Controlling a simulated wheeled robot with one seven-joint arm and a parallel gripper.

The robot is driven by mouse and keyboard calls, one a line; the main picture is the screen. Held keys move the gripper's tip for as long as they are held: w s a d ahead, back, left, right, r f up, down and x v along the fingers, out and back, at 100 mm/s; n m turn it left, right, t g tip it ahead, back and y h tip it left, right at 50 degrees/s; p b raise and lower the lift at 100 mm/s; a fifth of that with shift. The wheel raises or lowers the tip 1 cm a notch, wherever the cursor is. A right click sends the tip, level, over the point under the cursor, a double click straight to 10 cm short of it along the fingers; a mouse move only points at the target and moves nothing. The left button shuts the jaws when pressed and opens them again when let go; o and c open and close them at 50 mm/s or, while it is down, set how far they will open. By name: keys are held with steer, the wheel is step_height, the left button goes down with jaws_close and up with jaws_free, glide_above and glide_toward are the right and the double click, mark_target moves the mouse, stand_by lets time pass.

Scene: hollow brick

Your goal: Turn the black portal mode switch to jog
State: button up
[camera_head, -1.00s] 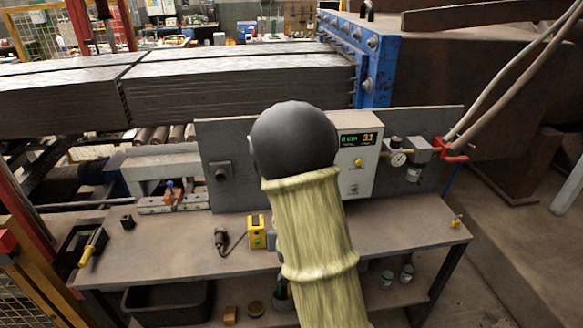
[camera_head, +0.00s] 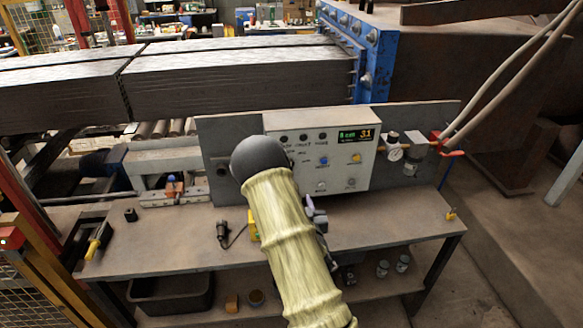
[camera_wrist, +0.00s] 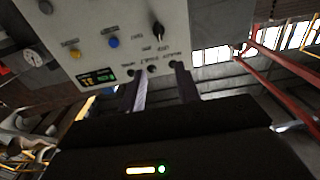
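The grey control panel (camera_head: 345,180) stands upright at the back of the bench. In the wrist view the panel (camera_wrist: 100,25) appears upside down, with a black rotary switch (camera_wrist: 158,31) on it and small labels beside it. I cannot read the labels or the switch's setting surely. In the head view the switch area is partly behind my arm. My gripper (camera_wrist: 158,70) is open and empty, its two dark fingers apart, pointing at the panel. The switch lies beyond the fingertips, apart from them as far as I can tell. In the head view my arm mostly hides the gripper.
The panel also carries a row of small dark knobs, a blue button (camera_wrist: 113,42), a yellow button (camera_wrist: 75,54) and a lit display (camera_head: 356,135). A pressure gauge (camera_head: 395,153) is to its right. A yellow box (camera_head: 252,226) stands on the bench (camera_head: 390,225), whose right part is fairly clear.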

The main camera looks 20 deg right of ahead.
steer(key=p+x, duration=0.7)
steer(key=x, duration=1)
steer(key=shift+w, duration=0.2)
steer(key=shift+d, duration=0.1)
steer(key=shift+f, duration=0.1)
jaws_close()
